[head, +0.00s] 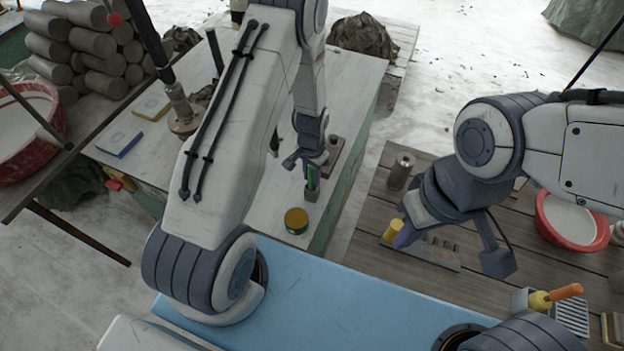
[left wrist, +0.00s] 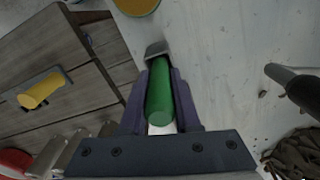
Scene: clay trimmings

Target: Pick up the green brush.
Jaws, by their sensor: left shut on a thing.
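The green brush (head: 311,178) is upright over the pale table, with my left gripper (head: 313,168) around its green handle. In the left wrist view the green brush (left wrist: 160,92) lies between the two fingers of my left gripper (left wrist: 160,100), which is shut on it. A small grey block (left wrist: 157,49) shows at its far end; I cannot tell if it is part of the brush or a holder. My right gripper (head: 452,248) is open, fingers wide apart, above the wooden deck at the right.
A round yellow-topped tin (head: 296,217) stands near the brush. Red basins (head: 570,219) stand at both sides.

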